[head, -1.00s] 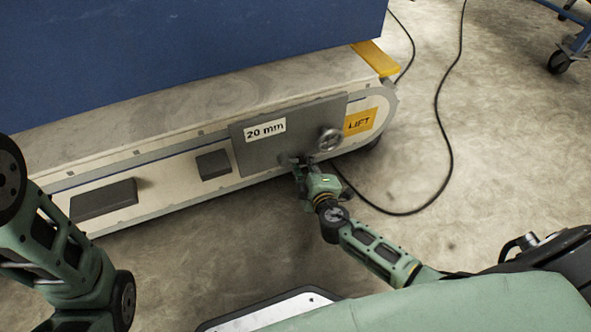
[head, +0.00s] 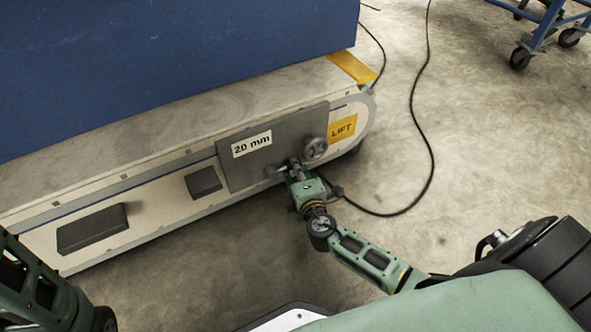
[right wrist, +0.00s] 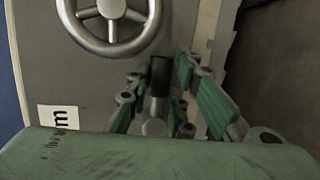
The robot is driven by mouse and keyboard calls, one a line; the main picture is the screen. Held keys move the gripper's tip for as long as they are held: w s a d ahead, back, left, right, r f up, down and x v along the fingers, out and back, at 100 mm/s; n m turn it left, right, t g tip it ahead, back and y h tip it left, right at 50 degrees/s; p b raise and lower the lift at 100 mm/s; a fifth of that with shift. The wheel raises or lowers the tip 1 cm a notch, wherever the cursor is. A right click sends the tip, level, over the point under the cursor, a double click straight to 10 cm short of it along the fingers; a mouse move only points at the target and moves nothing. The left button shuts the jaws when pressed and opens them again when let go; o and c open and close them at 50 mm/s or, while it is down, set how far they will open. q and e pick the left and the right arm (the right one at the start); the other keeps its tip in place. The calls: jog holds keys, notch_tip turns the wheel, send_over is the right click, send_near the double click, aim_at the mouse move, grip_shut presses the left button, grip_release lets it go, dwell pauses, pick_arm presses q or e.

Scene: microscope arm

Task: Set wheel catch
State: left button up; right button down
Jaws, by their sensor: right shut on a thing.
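A metal handwheel (head: 315,148) sits on the grey panel (head: 236,178) marked "20 mm", near the right end of the machine's side. It also shows at the top of the right wrist view (right wrist: 112,47). Below it a small metal catch with a dark sleeve (right wrist: 158,103) stands out from the panel. My right gripper (head: 296,170) is at this catch, below the wheel and apart from it. Its green fingers are on both sides of the catch and shut on it; they partly hide it in the head view. My left arm shows at the lower left, its gripper out of view.
A yellow "LIFT" label (head: 342,129) is right of the wheel. A black cable (head: 431,160) lies on the floor to the right. A blue wheeled cart (head: 545,30) stands at the upper right. The floor between is clear.

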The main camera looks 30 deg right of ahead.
jog(key=c, duration=1.5)
grip_release()
jog(key=shift+c, duration=0.2)
jog(key=v, duration=0.7)
jog(key=shift+s, duration=0.3)
jog(key=shift+a, duration=0.1)
